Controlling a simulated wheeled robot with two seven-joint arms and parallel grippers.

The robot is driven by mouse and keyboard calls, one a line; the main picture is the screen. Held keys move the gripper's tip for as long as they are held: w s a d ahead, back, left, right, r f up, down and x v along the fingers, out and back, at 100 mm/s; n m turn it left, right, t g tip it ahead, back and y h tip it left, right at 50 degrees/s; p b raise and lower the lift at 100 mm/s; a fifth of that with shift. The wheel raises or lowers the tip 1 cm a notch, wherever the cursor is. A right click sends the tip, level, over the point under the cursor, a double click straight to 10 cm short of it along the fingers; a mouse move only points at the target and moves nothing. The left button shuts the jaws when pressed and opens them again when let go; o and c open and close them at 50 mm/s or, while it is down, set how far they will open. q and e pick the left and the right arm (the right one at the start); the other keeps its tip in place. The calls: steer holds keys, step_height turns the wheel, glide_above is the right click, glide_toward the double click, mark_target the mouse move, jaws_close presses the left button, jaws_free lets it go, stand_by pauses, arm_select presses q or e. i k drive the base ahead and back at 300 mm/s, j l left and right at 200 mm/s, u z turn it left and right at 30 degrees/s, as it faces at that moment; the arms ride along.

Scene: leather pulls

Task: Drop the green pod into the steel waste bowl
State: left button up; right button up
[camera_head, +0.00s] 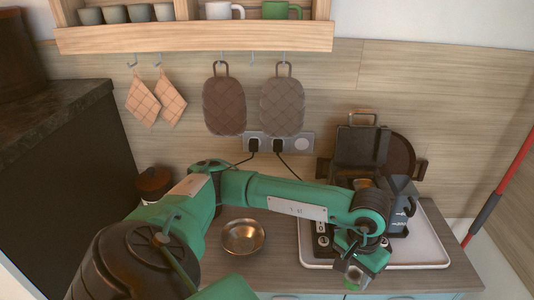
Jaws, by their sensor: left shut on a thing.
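The steel waste bowl (243,237) stands on the counter left of the tray, below the middle of my left arm. It is round and shallow, and it looks empty. My left gripper (354,276) is at the front edge of the tray, to the right of the bowl and apart from it, pointing down. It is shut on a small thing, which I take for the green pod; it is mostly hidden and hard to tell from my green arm. My right gripper is not in view.
A black coffee machine (362,145) stands on a white tray (432,250) at the right. A brown lidded jar (153,183) stands at the back left. Cups fill a wooden shelf (200,38) above. The counter around the bowl is partly clear.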

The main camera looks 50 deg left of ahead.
mark_target(245, 247)
steer(key=u, duration=0.45)
steer(key=i+l+u, duration=0.1)
steer(key=u, duration=0.35)
steer(key=i+u, duration=0.1)
steer(key=u, duration=0.35)
